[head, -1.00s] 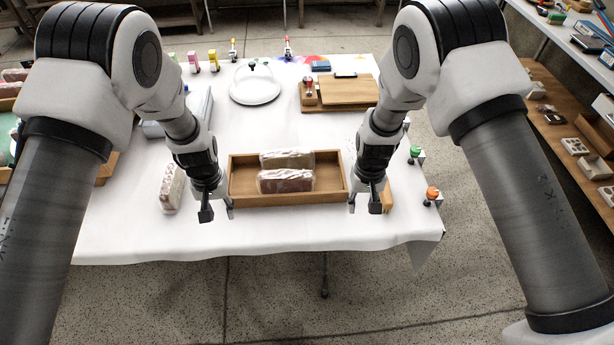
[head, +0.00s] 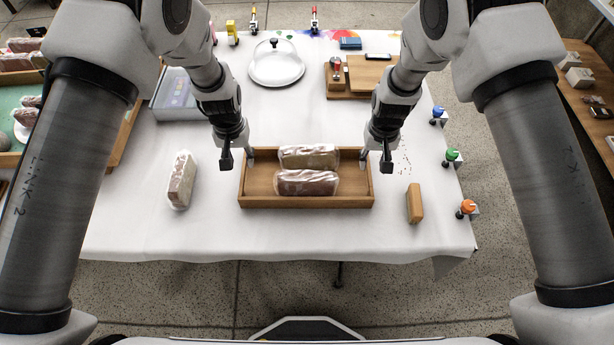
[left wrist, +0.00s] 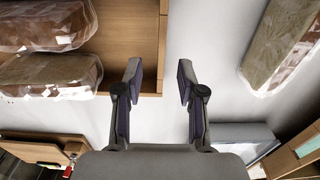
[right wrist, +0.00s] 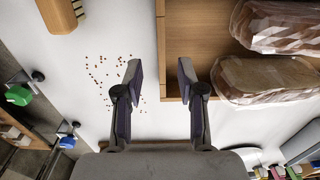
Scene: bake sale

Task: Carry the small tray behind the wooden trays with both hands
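The small wooden tray (head: 308,202) stands on the white-covered table and holds two wrapped loaves (head: 306,182). My left gripper (head: 238,158) is at the tray's left side wall, fingers apart. In the left wrist view its fingertips (left wrist: 159,75) lie on either side of the wall's line, with a gap between. My right gripper (head: 375,160) is at the right side wall, also open. In the right wrist view its fingertips (right wrist: 160,76) straddle that wall's line without visible contact. How deep the fingers reach is unclear.
Behind are a glass-domed dish (head: 276,70), a wooden board (head: 372,76) and a pale box (head: 178,100). Colored knobs line the right edge. Table space behind the tray is clear.

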